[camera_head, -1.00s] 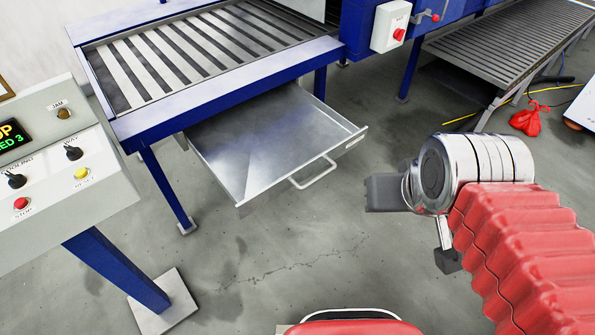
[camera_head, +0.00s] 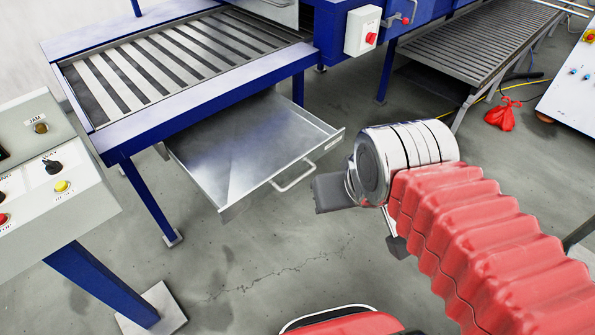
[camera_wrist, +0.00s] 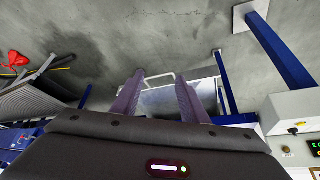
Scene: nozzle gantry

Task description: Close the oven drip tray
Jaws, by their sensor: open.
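The oven drip tray (camera_head: 245,150) is a shallow grey metal tray, pulled out under the blue-framed slatted conveyor; its back part is hidden beneath the frame. Its pale bar handle (camera_head: 293,177) is on the front wall. My gripper (camera_head: 330,192) is in front and to the right of the handle in the head view, apart from it as far as I can see; its fingers are mostly hidden there. In the wrist view my gripper (camera_wrist: 160,88) has two purple fingers spread apart, with the tray (camera_wrist: 160,101) and its handle (camera_wrist: 160,78) showing beyond and between them.
A control panel (camera_head: 50,185) on a blue post stands at the left. A blue conveyor leg (camera_head: 150,200) is left of the tray. A roller conveyor (camera_head: 480,50) and a red bag (camera_head: 501,115) are at the right. The floor in front of the tray is clear.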

